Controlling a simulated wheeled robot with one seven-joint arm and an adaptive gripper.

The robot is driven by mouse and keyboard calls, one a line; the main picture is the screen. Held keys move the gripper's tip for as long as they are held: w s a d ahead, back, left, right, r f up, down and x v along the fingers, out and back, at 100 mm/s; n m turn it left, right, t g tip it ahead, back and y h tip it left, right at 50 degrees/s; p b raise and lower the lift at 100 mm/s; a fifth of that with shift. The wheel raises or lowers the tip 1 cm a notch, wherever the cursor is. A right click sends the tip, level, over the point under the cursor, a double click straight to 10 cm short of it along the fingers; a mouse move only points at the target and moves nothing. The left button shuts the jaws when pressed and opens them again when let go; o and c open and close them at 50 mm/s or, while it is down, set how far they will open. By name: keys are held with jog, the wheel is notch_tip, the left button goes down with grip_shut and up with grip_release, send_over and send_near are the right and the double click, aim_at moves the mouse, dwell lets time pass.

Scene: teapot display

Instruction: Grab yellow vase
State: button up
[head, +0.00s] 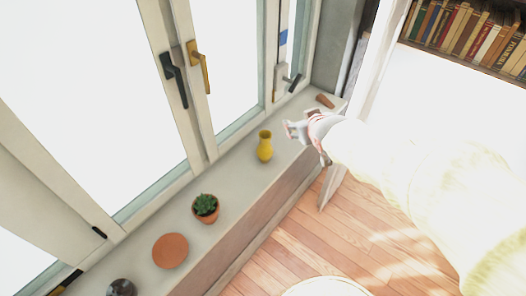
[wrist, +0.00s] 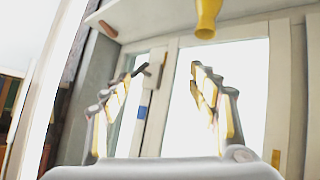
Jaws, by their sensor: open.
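The yellow vase (head: 265,147) stands upright on the window sill, in the middle of the head view. My gripper (head: 287,131) is a little to its right in that view, apart from it, with its fingers pointing left. In the wrist view my gripper (wrist: 165,76) shows two spread fingers with nothing between them. The vase (wrist: 207,17) is at the top of the wrist view, cut off by the edge, beyond the tip of the right finger.
The grey sill (head: 232,172) also holds a potted succulent (head: 205,208), a terracotta disc (head: 170,251), a dark round object (head: 121,287) and a small brown piece (head: 325,101). Windows with handles (head: 173,78) rise behind it. A bookshelf (head: 470,35) is at upper right.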

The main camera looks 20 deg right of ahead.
jog(key=w+f+n+t+y, duration=0.1)
jog(key=w+f+t, duration=0.1)
jog(key=w+f, duration=0.45)
jog(key=n+t+y+b, duration=0.2)
jog(key=n+t+y, duration=0.15)
jog(key=y, duration=0.45)
send_near(270, 139)
jog(key=x, duration=0.5)
jog(key=shift+w+f+m+t, duration=0.1)
jog(key=shift+f+m+t, duration=0.15)
jog(key=shift+m, duration=0.1)
jog(key=x, duration=0.2)
jog(key=b+x, duration=0.1)
jog(key=x, duration=0.3)
jog(key=shift+w+a+b, duration=0.1)
jog(key=shift+a+b, duration=0.25)
jog(key=shift+b, duration=0.05)
jog(key=shift+w+a+r, duration=0.1)
jog(key=shift+w, duration=0.45)
jog(key=shift+c, duration=0.6)
grip_shut()
